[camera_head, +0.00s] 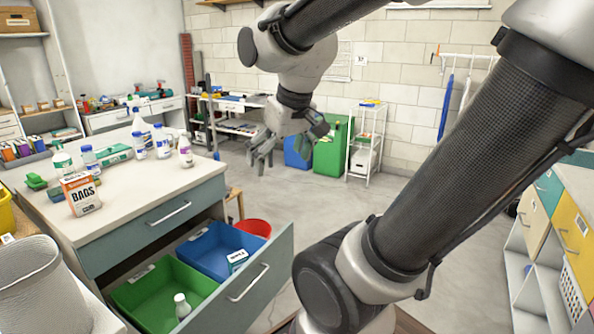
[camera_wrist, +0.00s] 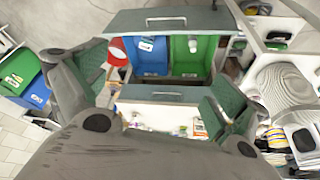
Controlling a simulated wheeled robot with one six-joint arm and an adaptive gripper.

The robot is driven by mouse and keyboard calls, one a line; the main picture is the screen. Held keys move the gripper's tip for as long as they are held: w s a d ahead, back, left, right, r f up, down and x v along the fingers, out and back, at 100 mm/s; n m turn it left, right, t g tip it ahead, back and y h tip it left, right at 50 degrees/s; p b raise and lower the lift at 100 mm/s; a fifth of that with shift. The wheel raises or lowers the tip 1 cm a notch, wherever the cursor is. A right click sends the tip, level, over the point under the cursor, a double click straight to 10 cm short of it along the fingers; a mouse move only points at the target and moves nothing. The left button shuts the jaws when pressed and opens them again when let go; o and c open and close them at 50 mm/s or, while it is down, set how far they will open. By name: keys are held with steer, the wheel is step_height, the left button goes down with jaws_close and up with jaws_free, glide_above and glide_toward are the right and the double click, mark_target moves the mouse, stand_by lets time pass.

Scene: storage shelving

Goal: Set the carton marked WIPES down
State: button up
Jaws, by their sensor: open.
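The carton marked WIPES (camera_head: 237,260), small, white and blue, is in the blue bin (camera_head: 208,243) of the open drawer, near the bin's front right side. It also shows in the wrist view (camera_wrist: 147,44) inside the blue bin. My gripper (camera_head: 264,152) is open and empty, raised in the air beyond the drawer and well apart from the carton. Its two fingers stand wide apart at either side of the wrist view. The carton's lower part is hidden by the drawer front.
A green bin (camera_head: 128,292) with a white bottle (camera_head: 182,306) shares the drawer. A BAGS carton (camera_head: 81,195) and several bottles stand on the counter (camera_head: 135,191). A red bin (camera_head: 254,228) is behind the drawer. The floor (camera_head: 330,205) right of the drawer is mostly clear.

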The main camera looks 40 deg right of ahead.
steer(key=s, duration=0.6)
steer(key=shift+s+a+f, duration=0.3)
steer(key=shift+s+a, duration=0.05)
stand_by(0.8)
